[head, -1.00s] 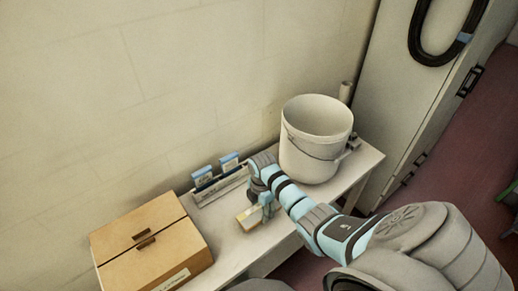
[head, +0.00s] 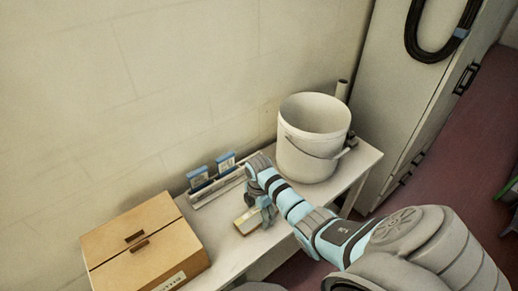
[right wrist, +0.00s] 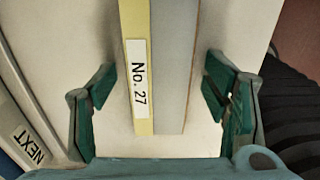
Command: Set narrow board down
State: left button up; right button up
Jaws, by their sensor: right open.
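The narrow board (head: 247,222) lies on the white bench (head: 225,243), in front of a slotted rack. In the right wrist view the board (right wrist: 172,70) is a long piece with a yellow strip, a grey face and a "No. 27" label. My right gripper (head: 264,208) is over the bench at the board. In the right wrist view its green fingers (right wrist: 160,88) are open, one on each side of the board, with gaps between them and it. The board's far end runs out of that view. My left gripper is not in view.
A slotted rack (head: 217,189) with blue-topped cards stands along the wall; a "NEXT" label (right wrist: 28,147) shows beside the gripper. A cardboard box (head: 150,248) is at the left of the bench and a white bucket (head: 308,155) at the right. A tall cabinet (head: 395,100) stands beyond.

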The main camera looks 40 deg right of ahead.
aim_at(259, 214)
notch_tip(259, 214, up, 12)
jog(key=p, duration=0.2)
dwell(0.4)
